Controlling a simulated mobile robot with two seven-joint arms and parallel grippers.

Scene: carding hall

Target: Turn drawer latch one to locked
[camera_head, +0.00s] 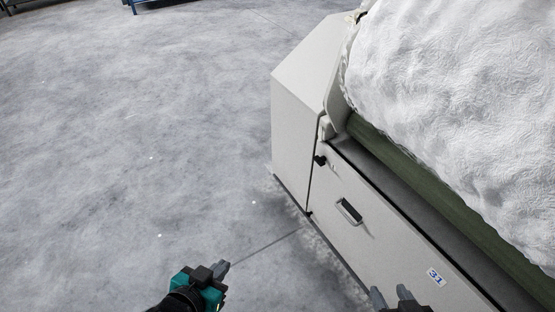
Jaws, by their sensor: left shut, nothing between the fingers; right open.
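The drawer front (375,240) is a pale grey panel low on the machine, with a recessed dark handle (349,211) in it. A small black latch knob (320,160) sits at the panel's upper left corner; whether it is turned to locked cannot be read. A second small dark fitting (308,214) shows at the panel's lower left edge. My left gripper (225,267) is shut and empty over the floor, left of and below the drawer in the picture. My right gripper (391,294) is open at the bottom edge, in front of the panel, below the handle in the picture.
A large white fibre mass (455,110) lies above a green roller (430,185) on the machine. A grey side housing (298,125) stands left of the drawer. A label reading 31 (436,276) is on the panel. The concrete floor (130,150) at left is clear.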

